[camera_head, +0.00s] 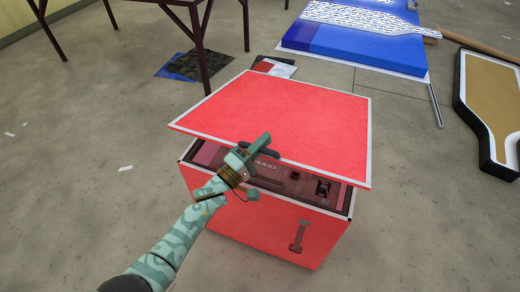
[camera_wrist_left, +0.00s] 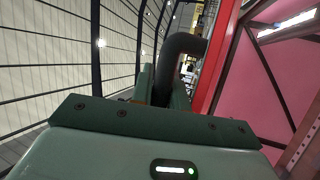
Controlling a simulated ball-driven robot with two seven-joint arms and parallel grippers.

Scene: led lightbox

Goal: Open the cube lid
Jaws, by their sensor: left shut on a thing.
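The red cube (camera_head: 265,222) stands on the concrete floor, with a bracket-like handle on its front face. Its red lid (camera_head: 285,112) with a white edge is tilted up at the front, leaving a gap that shows the dark inside with fittings. My left gripper (camera_head: 262,150) is at the lid's front edge, shut on the dark lid handle (camera_head: 270,153). In the left wrist view the curved dark handle (camera_wrist_left: 180,62) runs between the fingers, beside the red lid edge (camera_wrist_left: 216,70) and the pink inside. My right gripper is not in view.
A dark table (camera_head: 196,40) stands behind the cube at the left. A blue padded board (camera_head: 355,42) lies at the back, and a black-edged tan panel (camera_head: 490,105) lies at the right. Flat sheets lie behind the lid. The floor left of the cube is mostly clear.

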